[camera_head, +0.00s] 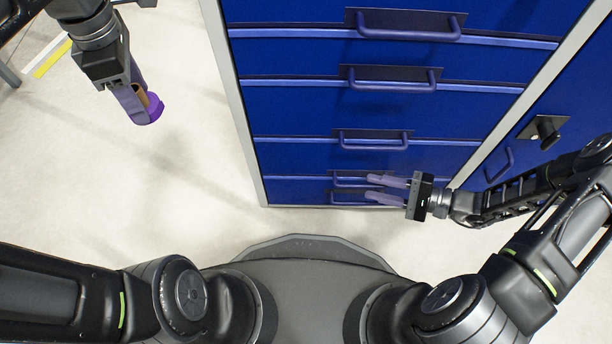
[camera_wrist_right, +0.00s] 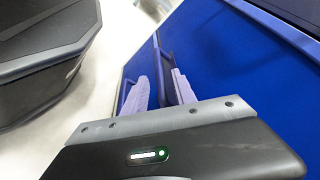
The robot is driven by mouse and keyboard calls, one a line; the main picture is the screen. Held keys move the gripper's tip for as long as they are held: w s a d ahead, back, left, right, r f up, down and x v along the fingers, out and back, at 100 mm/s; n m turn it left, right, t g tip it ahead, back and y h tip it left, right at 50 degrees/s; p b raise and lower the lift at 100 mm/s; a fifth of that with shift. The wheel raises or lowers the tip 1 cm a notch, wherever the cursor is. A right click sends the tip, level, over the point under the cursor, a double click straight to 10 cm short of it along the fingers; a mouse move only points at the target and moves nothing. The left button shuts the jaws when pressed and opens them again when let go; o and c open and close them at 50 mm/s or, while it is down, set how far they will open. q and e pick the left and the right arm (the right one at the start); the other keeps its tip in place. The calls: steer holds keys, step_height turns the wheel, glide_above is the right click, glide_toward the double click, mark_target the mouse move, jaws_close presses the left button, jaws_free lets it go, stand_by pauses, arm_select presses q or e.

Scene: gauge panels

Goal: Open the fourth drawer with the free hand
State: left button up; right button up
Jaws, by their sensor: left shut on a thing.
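A blue drawer cabinet (camera_head: 290,105) stands ahead, with a column of drawers bearing dark bar handles. The fourth handle from the top (camera_head: 350,182) is low on the front, and that drawer looks flush. My right gripper (camera_head: 370,188) is open at the low handles, its two pale purple fingers apart. In the right wrist view a dark handle bar (camera_wrist_right: 168,72) shows between the fingers (camera_wrist_right: 158,82); I cannot tell whether they touch it.
Another handle (camera_head: 350,197) lies just below the fourth. A blue cabinet door (camera_head: 510,160) with a dark latch (camera_head: 543,131) stands on the right, close to my right arm. The pale floor (camera_head: 150,190) left of the cabinet is clear. A yellow floor stripe (camera_head: 52,58) is at upper left.

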steer(key=shift+x, duration=1)
steer(key=shift+c, duration=0.2)
jaws_close()
stand_by(0.6)
